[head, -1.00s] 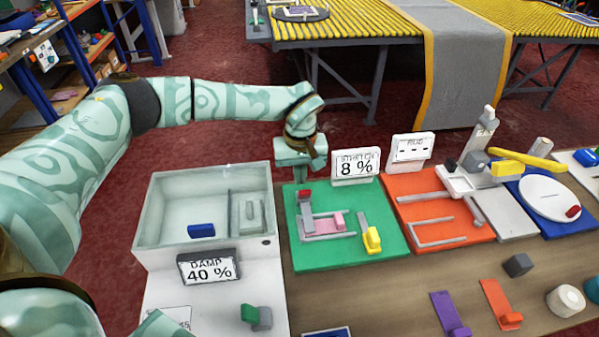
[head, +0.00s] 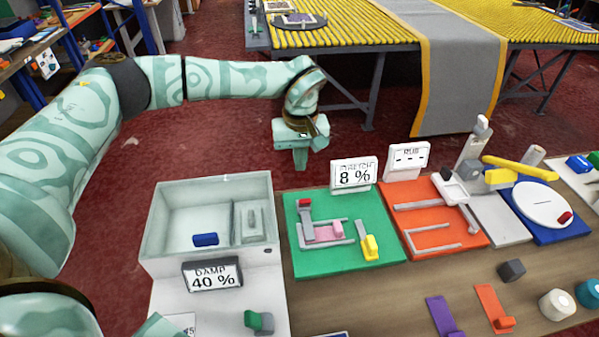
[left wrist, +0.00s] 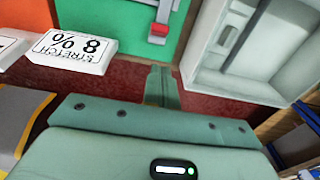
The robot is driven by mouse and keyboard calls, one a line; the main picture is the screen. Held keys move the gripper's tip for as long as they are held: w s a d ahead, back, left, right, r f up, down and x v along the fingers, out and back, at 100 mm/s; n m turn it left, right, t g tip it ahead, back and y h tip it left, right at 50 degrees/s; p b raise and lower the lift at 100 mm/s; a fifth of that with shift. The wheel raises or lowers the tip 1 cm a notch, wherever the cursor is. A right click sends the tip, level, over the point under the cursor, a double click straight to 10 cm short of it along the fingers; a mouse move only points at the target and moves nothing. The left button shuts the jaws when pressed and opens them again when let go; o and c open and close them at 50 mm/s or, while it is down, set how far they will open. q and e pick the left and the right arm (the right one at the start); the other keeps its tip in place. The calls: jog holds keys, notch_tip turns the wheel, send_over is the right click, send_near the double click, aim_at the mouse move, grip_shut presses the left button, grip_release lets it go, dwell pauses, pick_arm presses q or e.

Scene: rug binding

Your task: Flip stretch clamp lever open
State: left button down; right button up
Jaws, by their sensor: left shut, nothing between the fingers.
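The green board (head: 350,258) stands behind the bench's near edge, with a "STRETCH 8 %" sign (head: 354,174) at its back. On it are a grey lever with a red tip (head: 304,202), a pink block (head: 338,229) in a grey frame and a yellow piece (head: 370,247). The red tip also shows in the left wrist view (left wrist: 159,30), at the end of a grey bar. My left gripper (head: 300,165) is shut and empty, beyond the board's back edge and apart from the lever. My right gripper cannot be made out.
A white basin (head: 160,228) with a "DAMP 40 %" sign (head: 211,274) is left of the green board. An orange board (head: 430,240) with grey rails lies to its right.

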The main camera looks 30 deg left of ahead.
pick_arm(q)
notch_tip(320, 180, up, 9)
jog(key=p, duration=0.1)
jog(key=shift+s+r, duration=0.15)
jog(key=shift+r, duration=0.05)
jog(key=shift+d, duration=0.1)
dwell(0.4)
